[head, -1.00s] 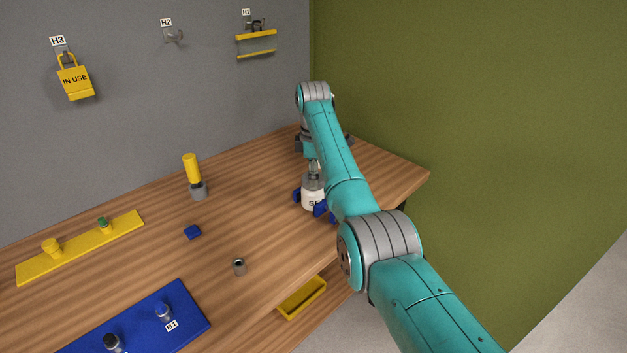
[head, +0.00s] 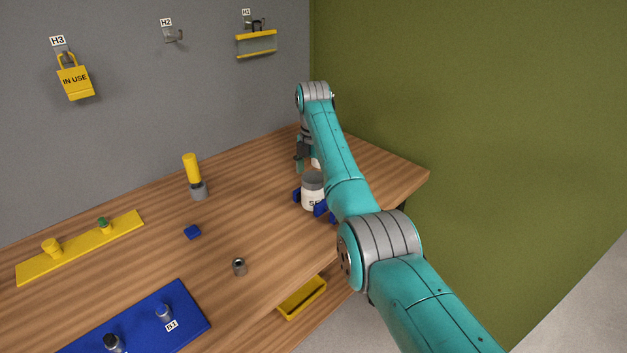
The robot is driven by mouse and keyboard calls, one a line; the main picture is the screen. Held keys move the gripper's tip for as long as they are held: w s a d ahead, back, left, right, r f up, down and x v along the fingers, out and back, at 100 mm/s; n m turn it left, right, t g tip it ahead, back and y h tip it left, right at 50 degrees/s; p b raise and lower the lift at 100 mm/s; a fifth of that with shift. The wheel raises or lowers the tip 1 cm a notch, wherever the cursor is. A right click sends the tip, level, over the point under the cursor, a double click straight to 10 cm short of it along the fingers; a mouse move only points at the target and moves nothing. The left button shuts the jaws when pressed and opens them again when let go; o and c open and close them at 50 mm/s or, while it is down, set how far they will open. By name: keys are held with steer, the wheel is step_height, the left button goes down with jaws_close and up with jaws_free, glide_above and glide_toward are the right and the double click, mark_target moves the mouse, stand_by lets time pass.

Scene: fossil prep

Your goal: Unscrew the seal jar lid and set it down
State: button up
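The seal jar (head: 312,200) is white with dark lettering, partly cut off by my arm, and stands upright between blue holder pieces (head: 320,209) near the right end of the bench. Its top (head: 312,178) looks grey; I cannot tell whether this is the lid or the open mouth.
A yellow-topped post (head: 193,176), a blue block (head: 193,232) and a small grey cylinder (head: 239,267) stand left of the jar. A yellow strip (head: 80,247) and a blue mat (head: 190,316) hold small parts. Bare wood lies between them.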

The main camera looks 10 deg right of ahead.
mark_target(313, 177)
steer(key=shift+r, duration=0.1)
steer(key=shift+r, duration=1.65)
